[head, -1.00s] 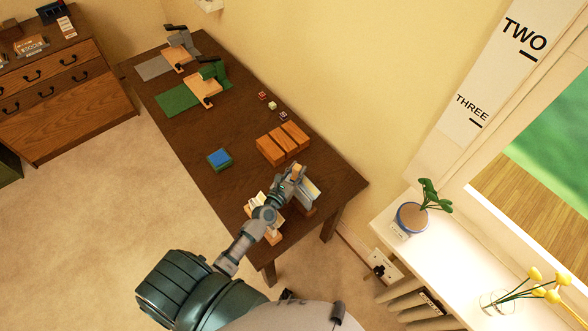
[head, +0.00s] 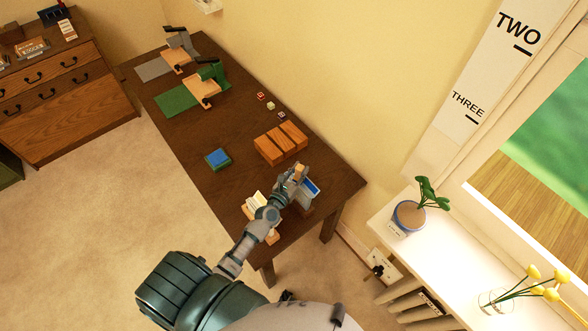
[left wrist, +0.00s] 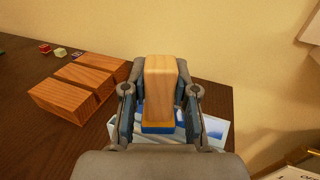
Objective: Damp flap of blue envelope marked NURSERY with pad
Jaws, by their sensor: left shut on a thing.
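My left gripper (head: 298,174) is over the near right end of the dark desk. In the left wrist view, it (left wrist: 160,100) is shut on the wooden handle of a pad (left wrist: 160,82), upright between the fingers. The pad's underside shows yellow and blue. Below it is a blue-and-white paper-like piece (left wrist: 215,128), partly covered by the gripper. In the head view, a blue piece with a pale edge (head: 312,187) stands just right of the gripper. I cannot read NURSERY, and whether the pad touches paper is unclear. My right gripper is out of view.
A green-edged dish with a blue top (head: 217,158) sits on the desk (head: 190,135). Several wooden blocks (head: 280,143) stand behind my gripper. A wooden holder with pale papers (head: 257,203) is beside my forearm. Two clamp-like stands (head: 207,85) are at the far end.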

